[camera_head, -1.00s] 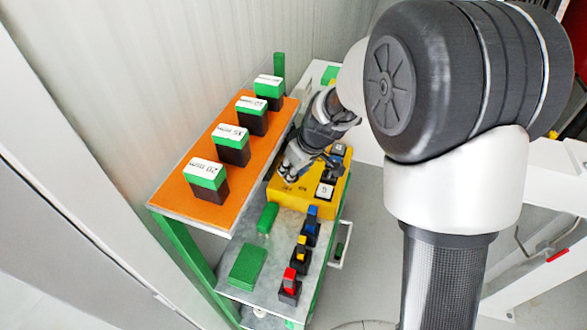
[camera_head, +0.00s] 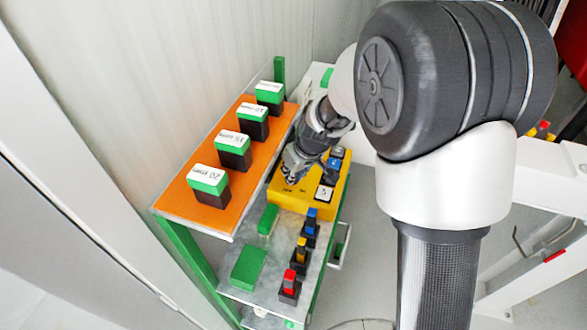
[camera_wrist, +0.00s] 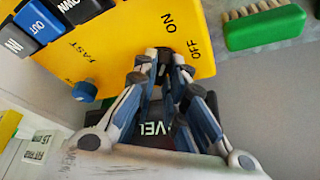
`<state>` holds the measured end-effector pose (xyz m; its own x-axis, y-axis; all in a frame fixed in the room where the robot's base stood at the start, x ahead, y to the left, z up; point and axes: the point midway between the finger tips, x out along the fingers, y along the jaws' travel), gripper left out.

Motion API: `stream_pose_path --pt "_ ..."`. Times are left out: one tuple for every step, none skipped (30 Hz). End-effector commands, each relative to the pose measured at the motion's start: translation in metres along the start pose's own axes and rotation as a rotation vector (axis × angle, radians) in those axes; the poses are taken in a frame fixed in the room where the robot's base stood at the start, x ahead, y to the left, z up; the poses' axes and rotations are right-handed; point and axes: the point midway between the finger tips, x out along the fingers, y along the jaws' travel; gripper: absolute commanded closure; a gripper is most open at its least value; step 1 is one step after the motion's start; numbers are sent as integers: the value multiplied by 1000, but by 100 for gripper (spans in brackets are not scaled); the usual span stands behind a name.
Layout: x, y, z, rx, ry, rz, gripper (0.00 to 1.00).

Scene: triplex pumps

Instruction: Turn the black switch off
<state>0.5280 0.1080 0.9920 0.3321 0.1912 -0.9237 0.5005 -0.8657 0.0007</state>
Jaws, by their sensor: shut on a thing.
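A yellow control box (camera_head: 287,200) sits on the cart at the far end of its shelf. In the wrist view the box (camera_wrist: 115,42) has printed ON and OFF labels near its edge. My gripper (camera_wrist: 165,60) is closed around the small black switch (camera_wrist: 166,54) beside these labels. The fingers hide most of the switch, so I cannot tell which label it points to. In the head view my gripper (camera_head: 291,172) reaches down onto the box top, and the switch is hidden there.
A blue knob (camera_wrist: 84,90) and several push buttons stand on the same box. A green brush (camera_wrist: 265,27) lies near it. The orange shelf (camera_head: 178,207) carries several green-topped black blocks. Red (camera_head: 289,285), yellow and blue connectors stand in front of the box.

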Motion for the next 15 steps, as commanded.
stream_pose_path --pt "2 0 1 0 -2 -1 100" --pt "2 0 1 0 -2 -1 100" --pt "2 0 1 0 -2 -1 100" --pt "2 0 1 0 -2 -1 100" --pt "2 0 1 0 -2 -1 100" --pt "2 0 1 0 -2 -1 86" --pt "2 0 2 0 -3 -1 84" --pt "2 0 2 0 -3 -2 82" --pt "2 0 2 0 -3 -2 80" --pt "2 0 2 0 -3 -2 78" --pt "2 0 2 0 -3 -2 76" --pt "2 0 2 0 -3 -2 73" --pt "2 0 2 0 -3 -2 71" --pt "2 0 2 0 -3 -2 69" --pt "2 0 1 0 -3 -2 68"
